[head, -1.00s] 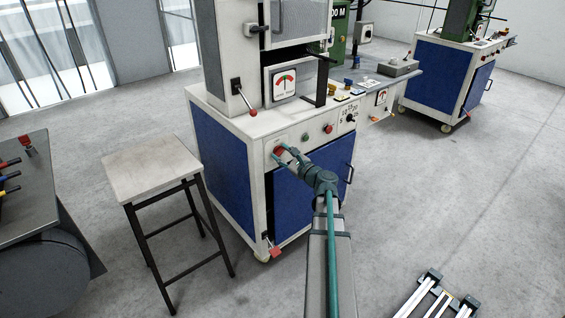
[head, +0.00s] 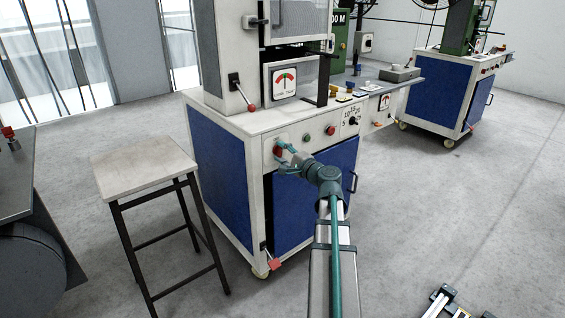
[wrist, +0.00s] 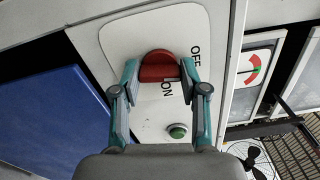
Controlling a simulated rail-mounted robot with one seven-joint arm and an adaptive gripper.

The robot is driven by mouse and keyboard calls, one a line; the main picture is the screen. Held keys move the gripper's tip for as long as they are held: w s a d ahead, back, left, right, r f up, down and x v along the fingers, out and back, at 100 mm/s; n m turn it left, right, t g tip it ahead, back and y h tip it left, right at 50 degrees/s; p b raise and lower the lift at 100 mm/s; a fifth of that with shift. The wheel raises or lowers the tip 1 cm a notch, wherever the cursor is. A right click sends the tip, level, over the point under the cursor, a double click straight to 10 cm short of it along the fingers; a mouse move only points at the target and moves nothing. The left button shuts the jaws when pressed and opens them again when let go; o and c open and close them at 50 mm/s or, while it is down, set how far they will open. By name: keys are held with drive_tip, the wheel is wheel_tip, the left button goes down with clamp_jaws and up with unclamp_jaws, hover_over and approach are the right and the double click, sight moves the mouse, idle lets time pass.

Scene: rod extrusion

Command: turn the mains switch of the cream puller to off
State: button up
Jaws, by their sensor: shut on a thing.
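The cream puller (head: 226,122) is a cream cabinet with blue panels in the middle of the head view. Its mains switch is a red knob (wrist: 158,60) on a pale plate with black OFF and ON lettering. It also shows small in the head view (head: 278,151), at the left end of the front panel. My gripper (wrist: 159,72) has its two teal fingers closed on opposite sides of the red knob. The fingers partly cover the knob, and I cannot tell for certain which label it points to.
A green button (wrist: 177,131) sits close beside the switch plate. A red button (head: 330,130) and a dial are further right on the panel. A stool (head: 143,163) stands left of the cabinet, and a red-tipped lever (head: 274,264) sticks out low in front.

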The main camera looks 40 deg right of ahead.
drive_tip(key=shift+n+b, duration=0.95)
drive_tip(key=shift+n, duration=0.15)
drive_tip(key=o, duration=1.1)
drive_tip(key=shift+o, duration=0.2)
drive_tip(key=s, duration=1.2)
drive_tip(key=shift+a, duration=0.1)
